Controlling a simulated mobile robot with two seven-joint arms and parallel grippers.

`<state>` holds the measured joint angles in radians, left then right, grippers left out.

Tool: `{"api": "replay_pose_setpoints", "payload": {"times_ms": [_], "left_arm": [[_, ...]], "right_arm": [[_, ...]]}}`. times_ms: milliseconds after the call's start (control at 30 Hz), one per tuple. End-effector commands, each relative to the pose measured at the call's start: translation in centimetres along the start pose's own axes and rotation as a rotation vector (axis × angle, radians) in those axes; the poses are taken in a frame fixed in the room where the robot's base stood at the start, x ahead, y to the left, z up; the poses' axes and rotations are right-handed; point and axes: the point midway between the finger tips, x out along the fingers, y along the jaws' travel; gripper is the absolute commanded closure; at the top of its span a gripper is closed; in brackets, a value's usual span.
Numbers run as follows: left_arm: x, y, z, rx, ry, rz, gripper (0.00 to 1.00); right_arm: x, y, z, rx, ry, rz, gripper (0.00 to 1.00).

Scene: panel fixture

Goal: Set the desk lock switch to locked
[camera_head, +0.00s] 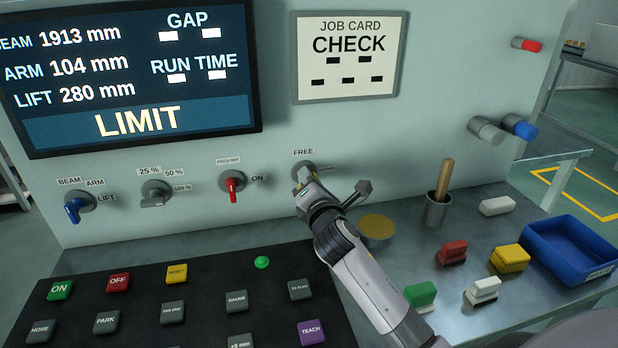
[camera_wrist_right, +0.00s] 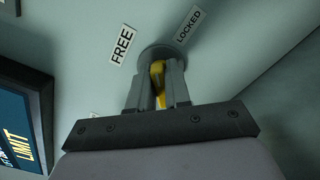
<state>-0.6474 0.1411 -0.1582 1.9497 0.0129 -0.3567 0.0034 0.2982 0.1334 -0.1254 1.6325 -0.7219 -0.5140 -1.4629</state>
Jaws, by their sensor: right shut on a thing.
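The desk lock switch shows as a grey round base (camera_head: 317,167) on the panel below the FREE label (camera_head: 303,152). My right gripper (camera_head: 303,178) reaches up to it from below and covers most of it. In the right wrist view the two fingers (camera_wrist_right: 158,88) are shut around a yellow part at the grey switch base (camera_wrist_right: 160,52). The FREE label (camera_wrist_right: 122,45) is at upper left of the base and the LOCKED label (camera_wrist_right: 188,25) at upper right. The switch handle's exact angle is hard to tell behind the fingers. My left gripper is not in view.
A red-handled switch (camera_head: 233,185) is left of the lock switch. A cup with a wooden handle (camera_head: 438,208), several blocks and a blue tray (camera_head: 546,226) occupy the right shelf. Buttons (camera_head: 166,312) lie below.

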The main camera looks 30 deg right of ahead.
Motion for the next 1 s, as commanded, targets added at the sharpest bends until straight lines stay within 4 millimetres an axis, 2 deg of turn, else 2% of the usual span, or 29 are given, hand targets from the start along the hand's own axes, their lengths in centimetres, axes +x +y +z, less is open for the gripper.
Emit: {"api": "replay_pose_setpoints", "payload": {"times_ms": [500, 800, 1000], "left_arm": [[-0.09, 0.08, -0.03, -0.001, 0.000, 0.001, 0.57], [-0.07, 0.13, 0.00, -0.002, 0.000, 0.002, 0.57], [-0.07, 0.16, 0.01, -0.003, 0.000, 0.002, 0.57]], "right_arm": [[-0.05, -0.30, -0.23, 0.474, 0.002, -0.002, 1.00], [-0.04, -0.39, -0.27, 0.655, 0.002, -0.003, 1.00], [-0.04, -0.39, -0.29, 0.713, 0.002, -0.002, 1.00]]}}
